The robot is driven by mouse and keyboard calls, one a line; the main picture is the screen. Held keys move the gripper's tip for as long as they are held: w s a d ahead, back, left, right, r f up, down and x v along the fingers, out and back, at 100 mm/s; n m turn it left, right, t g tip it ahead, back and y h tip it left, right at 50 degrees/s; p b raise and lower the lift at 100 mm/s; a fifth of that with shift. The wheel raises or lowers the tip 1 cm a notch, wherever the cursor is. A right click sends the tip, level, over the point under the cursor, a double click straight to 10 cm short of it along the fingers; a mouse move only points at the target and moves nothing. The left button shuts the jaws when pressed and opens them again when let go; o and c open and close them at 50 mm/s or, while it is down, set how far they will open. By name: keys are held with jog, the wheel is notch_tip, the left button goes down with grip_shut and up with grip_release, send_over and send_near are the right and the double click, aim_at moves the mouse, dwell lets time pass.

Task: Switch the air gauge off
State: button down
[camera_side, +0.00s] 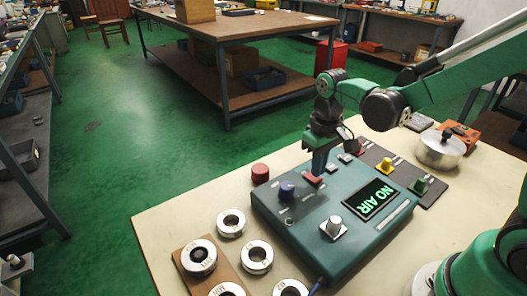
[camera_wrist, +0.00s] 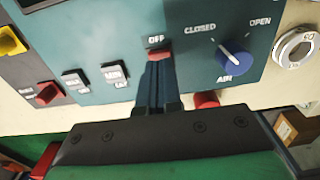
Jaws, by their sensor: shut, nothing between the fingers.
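My gripper (camera_side: 319,170) is shut and empty, pointing down at this switch. In the wrist view its fingertips (camera_wrist: 157,64) meet the switch's near edge and partly cover it; whether they press it I cannot tell. The blue AIR knob (camera_side: 287,191), also in the wrist view (camera_wrist: 236,64), has its mark toward CLOSED.
A metal post (camera_side: 334,228) stands on the box top. Several steel rings (camera_side: 257,257) lie at the front left. A red cylinder (camera_side: 260,173) stands behind the box. A dark panel with a yellow button (camera_side: 386,165) and a lidded metal pot (camera_side: 440,149) are on the right.

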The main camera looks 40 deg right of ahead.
aim_at(317, 180)
jog(key=shift+f, duration=0.8)
jog(key=shift+r, duration=0.15)
dwell(0.4)
jog(key=shift+r, duration=3.4)
jog(key=s+t, duration=0.1)
jog(key=t, duration=0.1)
jog(key=s+a+r+t, duration=0.1)
jog(key=s+t, duration=0.1)
jog(key=s+r+t, duration=0.1)
jog(key=t, duration=0.2)
jog(key=shift+s+a, duration=0.25)
jog(key=shift+s, duration=0.15)
